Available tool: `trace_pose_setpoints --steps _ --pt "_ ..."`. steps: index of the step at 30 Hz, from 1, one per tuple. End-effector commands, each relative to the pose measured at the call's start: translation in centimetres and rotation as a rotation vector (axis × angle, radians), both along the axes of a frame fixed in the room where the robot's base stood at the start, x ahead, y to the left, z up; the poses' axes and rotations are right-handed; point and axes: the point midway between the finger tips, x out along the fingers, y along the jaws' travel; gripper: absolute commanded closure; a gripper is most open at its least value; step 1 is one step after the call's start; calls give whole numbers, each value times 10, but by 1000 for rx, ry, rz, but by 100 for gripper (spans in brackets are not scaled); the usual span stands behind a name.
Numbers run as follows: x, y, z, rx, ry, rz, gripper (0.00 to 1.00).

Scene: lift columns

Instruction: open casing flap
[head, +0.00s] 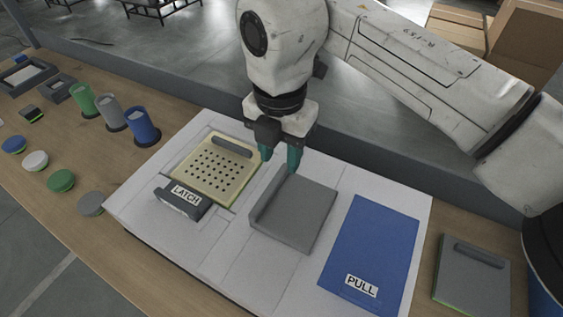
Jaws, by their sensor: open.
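A white casing (235,253) lies on the wooden table. A beige perforated panel (217,165) with a grey bar handle (234,148) lies flat at its left, with a dark grey block labelled LATCH (183,201) at its near edge. A grey plate (305,212) with a raised left edge sits in the middle. A blue panel labelled PULL (375,245) lies flat at the right. Which of these is the flap is not marked. My gripper (280,156) is open and points down, with teal fingertips close to the far end of the grey plate. Contact cannot be told.
Green, grey and blue cylinders (112,112) stand at the left, with several round coloured buttons (61,181) nearer. A grey plate with a handle (472,273) lies right of the casing. A grey ledge (372,158) runs behind the table. Cardboard boxes (530,35) stand beyond.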

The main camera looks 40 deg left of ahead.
Motion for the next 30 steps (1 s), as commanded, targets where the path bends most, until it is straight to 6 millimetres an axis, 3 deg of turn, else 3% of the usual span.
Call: trace_pose_setpoints --steps 9,20,30 --pt "0 0 -39 0 1 1 57" --pt "0 0 -44 0 0 1 57" --pt "0 0 -44 0 0 1 89"
